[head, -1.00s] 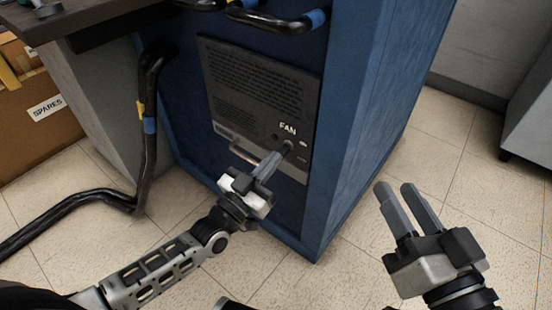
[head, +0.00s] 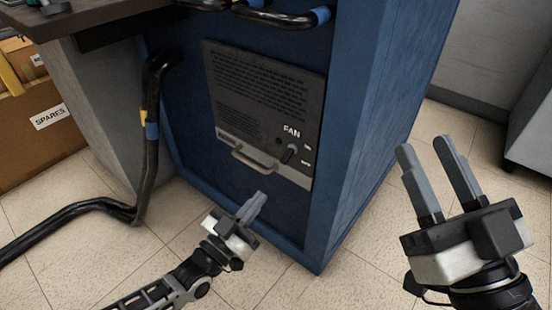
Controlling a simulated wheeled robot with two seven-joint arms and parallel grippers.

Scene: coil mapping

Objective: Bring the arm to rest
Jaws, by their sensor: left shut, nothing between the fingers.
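My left gripper (head: 257,200) is shut and empty. It is in front of the lower part of the blue cabinet (head: 370,120), below the dark vented panel (head: 262,95), and looks apart from it. The panel carries a FAN label, a small dark switch (head: 289,153) and a metal handle (head: 255,162) along its lower edge. My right gripper (head: 424,152) is at the right, its two grey fingers apart with nothing between them. It is over the floor, to the right of the cabinet.
Thick black hoses (head: 150,130) with yellow and blue bands run down the cabinet's left side and across the floor. A workbench (head: 95,18) and a cardboard box marked SPARES (head: 30,135) are at the left. Tiled floor (head: 365,245) is clear right of the cabinet.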

